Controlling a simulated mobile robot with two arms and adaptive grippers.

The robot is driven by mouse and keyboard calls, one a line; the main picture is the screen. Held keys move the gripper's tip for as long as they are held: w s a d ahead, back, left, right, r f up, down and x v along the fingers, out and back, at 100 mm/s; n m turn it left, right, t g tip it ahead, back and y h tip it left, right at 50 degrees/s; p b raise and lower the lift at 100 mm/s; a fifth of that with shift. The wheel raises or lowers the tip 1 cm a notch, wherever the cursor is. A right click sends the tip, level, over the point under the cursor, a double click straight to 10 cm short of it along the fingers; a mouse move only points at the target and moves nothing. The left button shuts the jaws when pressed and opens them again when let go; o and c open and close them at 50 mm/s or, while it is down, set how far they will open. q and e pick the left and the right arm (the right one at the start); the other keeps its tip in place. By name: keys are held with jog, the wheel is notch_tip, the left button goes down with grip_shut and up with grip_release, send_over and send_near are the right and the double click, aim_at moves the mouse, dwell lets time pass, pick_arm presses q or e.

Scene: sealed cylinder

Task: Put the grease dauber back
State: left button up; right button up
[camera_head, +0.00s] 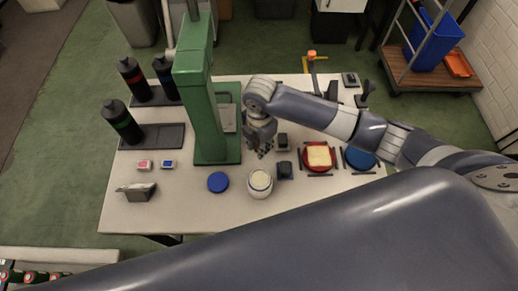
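I cannot make out the grease dauber for certain. An open white jar (260,186) with cream-coloured contents stands near the table's front, and a blue round lid (218,182) lies to its left. A small dark block (285,170) sits just right of the jar, and another dark block (282,142) sits behind it. My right gripper (264,152) points down over the table, behind the jar and right of the green press. Its fingers are small and dark, so I cannot tell whether they are open or hold anything. My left gripper is not in view.
A tall green press (203,110) stands left of my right gripper. A red dish (318,158) with a yellowish piece and a blue disc (359,158) lie to the right. Dark bottles (121,120) stand at the left. The table's (190,212) front left is mostly clear.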

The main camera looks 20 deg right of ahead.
notch_tip(320, 180, down, 3)
jog(key=shift+a+f, duration=0.15)
jog(key=shift+f, duration=0.05)
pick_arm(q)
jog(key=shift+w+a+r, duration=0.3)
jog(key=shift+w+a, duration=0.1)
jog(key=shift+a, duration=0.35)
pick_arm(e)
jog(key=shift+f, duration=0.15)
jog(key=shift+f, duration=0.2)
jog(key=o, duration=1.1)
jog(key=shift+c, duration=0.2)
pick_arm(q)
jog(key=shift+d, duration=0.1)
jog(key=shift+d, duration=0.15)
pick_arm(e)
jog(key=shift+r, duration=0.1)
